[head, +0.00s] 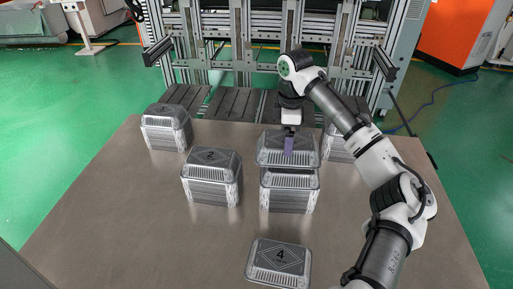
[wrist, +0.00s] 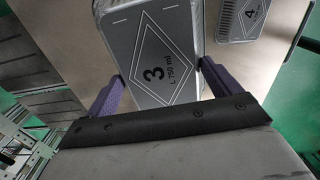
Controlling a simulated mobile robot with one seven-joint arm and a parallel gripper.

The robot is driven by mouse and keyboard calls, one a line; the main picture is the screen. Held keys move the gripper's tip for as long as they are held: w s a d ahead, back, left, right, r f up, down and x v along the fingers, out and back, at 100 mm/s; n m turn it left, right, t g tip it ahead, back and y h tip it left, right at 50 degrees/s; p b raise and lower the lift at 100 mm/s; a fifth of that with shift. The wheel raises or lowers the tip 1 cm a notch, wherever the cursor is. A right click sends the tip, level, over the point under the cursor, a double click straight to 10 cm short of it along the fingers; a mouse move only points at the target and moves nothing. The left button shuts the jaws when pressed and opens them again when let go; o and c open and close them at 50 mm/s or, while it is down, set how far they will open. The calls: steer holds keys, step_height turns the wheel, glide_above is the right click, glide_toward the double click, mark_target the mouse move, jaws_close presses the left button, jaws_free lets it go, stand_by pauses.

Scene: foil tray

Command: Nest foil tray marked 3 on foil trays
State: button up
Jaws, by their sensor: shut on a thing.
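My gripper (head: 289,143) is shut on the foil tray marked 3 (head: 270,155), its purple fingers on two opposite sides. In the wrist view the tray (wrist: 155,45) shows its grey lid with a diamond and a 3 between the fingers (wrist: 163,85). In the head view the tray is level over a stack of foil trays (head: 290,195), roughly lined up with it. A dark gap shows between them, so the tray looks a little above the stack. The number on the held tray cannot be read in the head view.
A stack topped by a tray marked 2 (head: 212,182) stands close on the left. Another stack (head: 166,130) is at the back left, and one (head: 340,147) is partly behind my arm. A tray marked 4 (head: 278,264) lies alone at the front. The table's left front (head: 110,225) is clear.

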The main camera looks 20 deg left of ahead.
steer(key=shift+w+d+r, duration=0.1)
steer(key=shift+w+d, duration=0.3)
steer(key=shift+d, duration=0.2)
step_height(320, 180, down, 5)
steer(key=b, duration=0.5)
steer(key=shift+b, duration=0.35)
steer(key=shift+f, duration=2.25)
steer(key=o, duration=0.7)
step_height(320, 180, up, 14)
steer(key=shift+f+p, duration=0.1)
steer(key=shift+p, duration=0.6)
